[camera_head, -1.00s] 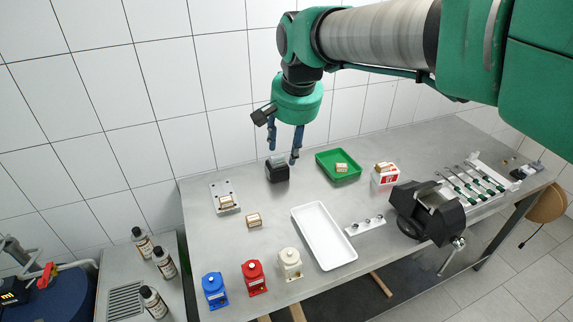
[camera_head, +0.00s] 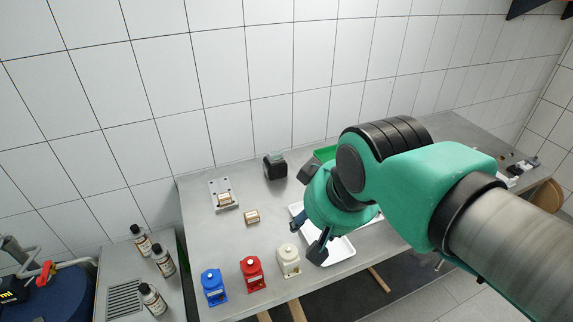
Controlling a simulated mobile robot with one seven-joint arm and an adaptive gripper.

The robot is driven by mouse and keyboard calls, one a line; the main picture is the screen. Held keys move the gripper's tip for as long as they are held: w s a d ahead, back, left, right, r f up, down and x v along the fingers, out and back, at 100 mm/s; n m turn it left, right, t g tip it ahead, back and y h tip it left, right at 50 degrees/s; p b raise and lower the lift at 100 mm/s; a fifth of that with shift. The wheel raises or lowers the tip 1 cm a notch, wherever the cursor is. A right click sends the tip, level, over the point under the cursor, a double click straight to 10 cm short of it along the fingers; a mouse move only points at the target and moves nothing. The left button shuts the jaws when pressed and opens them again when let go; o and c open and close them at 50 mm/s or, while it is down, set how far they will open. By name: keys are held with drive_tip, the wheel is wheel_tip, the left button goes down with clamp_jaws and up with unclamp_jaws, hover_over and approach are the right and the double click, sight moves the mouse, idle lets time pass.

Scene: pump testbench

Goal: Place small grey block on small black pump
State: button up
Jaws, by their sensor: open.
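The small black pump (camera_head: 276,170) stands upright at the back of the metal table, near the wall. The small grey block (camera_head: 273,157) appears to sit on its top; the exact fit is too small to tell. My gripper (camera_head: 307,235) is open and apart from both, low and to the right of the pump in the picture, over the area of the white tray. No object shows between its fingers.
The white tray (camera_head: 343,252) and green tray (camera_head: 324,153) are partly hidden by my arm. Blue (camera_head: 213,288), red (camera_head: 253,275) and white (camera_head: 288,260) pumps line the front edge. A grey plate (camera_head: 216,187) and a copper-coloured block (camera_head: 251,217) lie at left.

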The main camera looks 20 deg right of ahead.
drive_tip(key=shift+s+f+n, duration=0.1)
drive_tip(key=shift+s+n, duration=0.2)
drive_tip(key=shift+s, duration=0.5)
drive_tip(key=shift+f, duration=0.1)
drive_tip(key=shift+w+a+f, duration=0.15)
drive_tip(key=shift+w+f, duration=0.1)
drive_tip(key=shift+w, duration=0.25)
idle(0.5)
